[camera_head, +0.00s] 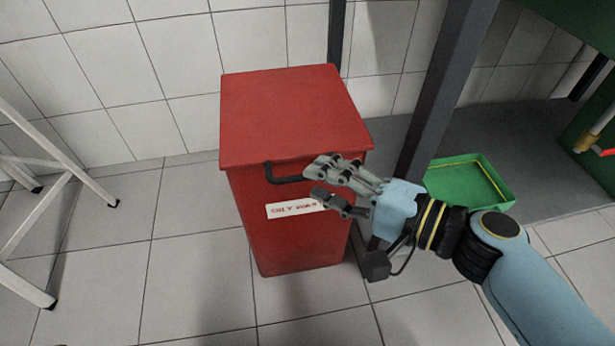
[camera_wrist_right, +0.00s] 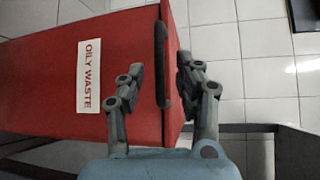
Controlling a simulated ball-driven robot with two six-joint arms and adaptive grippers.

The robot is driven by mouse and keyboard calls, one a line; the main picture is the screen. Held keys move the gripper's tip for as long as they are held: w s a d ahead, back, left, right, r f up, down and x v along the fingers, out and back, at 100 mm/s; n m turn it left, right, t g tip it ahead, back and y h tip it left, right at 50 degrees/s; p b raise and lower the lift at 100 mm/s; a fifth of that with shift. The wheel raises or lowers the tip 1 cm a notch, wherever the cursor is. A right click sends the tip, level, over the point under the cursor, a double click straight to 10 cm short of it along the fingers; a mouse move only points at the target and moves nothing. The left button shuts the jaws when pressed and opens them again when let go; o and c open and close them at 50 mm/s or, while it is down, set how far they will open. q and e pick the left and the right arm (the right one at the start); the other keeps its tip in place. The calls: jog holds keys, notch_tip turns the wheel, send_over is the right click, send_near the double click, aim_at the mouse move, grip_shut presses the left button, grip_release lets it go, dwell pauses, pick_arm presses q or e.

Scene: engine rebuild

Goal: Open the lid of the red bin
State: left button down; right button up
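The red bin (camera_head: 295,235) stands on the tiled floor in the middle of the head view. Its red lid (camera_head: 285,110) is closed. A dark bar handle (camera_head: 287,177) sits at the lid's front edge; its right end is partly hidden behind my fingers. My right gripper (camera_head: 314,180) is open and empty in front of the bin, at the handle's right end. In the right wrist view the handle (camera_wrist_right: 161,65) lies between the two spread fingers of the gripper (camera_wrist_right: 160,70), with gaps on both sides. I cannot tell whether anything touches. My left gripper is not in view.
A white label (camera_wrist_right: 89,75) reading "OILY WASTE" is on the bin's front. A dark post (camera_head: 445,95) stands close to the bin's right. A green tray (camera_head: 470,205) lies behind my right wrist. White legs (camera_head: 45,200) stand at left, with clear floor between.

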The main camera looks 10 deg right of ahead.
jog(key=shift+x, duration=1.75)
grip_shut()
jog(key=shift+f, duration=0.1)
